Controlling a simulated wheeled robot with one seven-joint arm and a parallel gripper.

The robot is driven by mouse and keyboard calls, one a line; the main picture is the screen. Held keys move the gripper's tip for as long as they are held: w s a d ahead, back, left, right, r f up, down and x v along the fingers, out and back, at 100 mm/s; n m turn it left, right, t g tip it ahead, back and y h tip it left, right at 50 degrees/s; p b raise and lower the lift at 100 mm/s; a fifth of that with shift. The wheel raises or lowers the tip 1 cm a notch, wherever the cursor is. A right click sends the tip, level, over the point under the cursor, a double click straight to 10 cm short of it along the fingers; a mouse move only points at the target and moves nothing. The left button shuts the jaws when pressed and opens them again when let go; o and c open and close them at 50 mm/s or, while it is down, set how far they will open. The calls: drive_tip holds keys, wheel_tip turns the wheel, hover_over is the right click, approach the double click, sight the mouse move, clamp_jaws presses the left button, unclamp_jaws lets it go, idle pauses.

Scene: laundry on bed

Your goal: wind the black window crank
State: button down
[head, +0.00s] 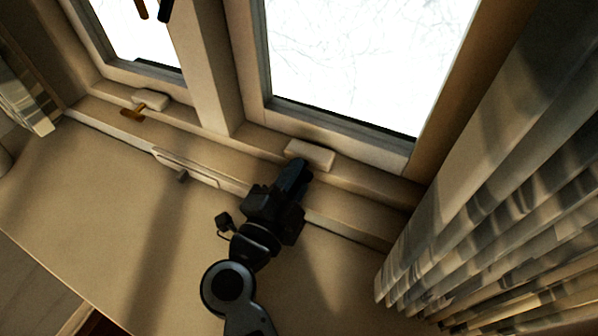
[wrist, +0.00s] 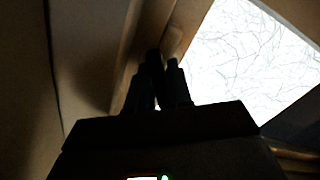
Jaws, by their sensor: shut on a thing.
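My gripper (head: 297,170) reaches up to the window sill, its fingertips at the pale crank housing (head: 310,154) below the right window. In the wrist view, my gripper (wrist: 160,74) has its two dark fingers close together, with a dark piece, which looks like the black window crank (wrist: 154,57), between them. The fingers hide most of the crank in the head view, so its angle cannot be told. The housing also shows beyond the fingers in the wrist view (wrist: 174,42).
A second pale housing (head: 150,99) with a brown crank (head: 132,113) sits below the left window. A slim pale bar (head: 185,167) with a dark knob lies along the sill. A striped curtain (head: 490,220) hangs close on the right. The sill board (head: 90,200) is clear at left.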

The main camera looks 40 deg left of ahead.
drive_tip(key=m, duration=0.3)
drive_tip(key=shift+m, duration=1.7)
drive_tip(key=c, duration=1.1)
unclamp_jaws()
drive_tip(key=v, duration=0.7)
drive_tip(key=shift+s, duration=0.4)
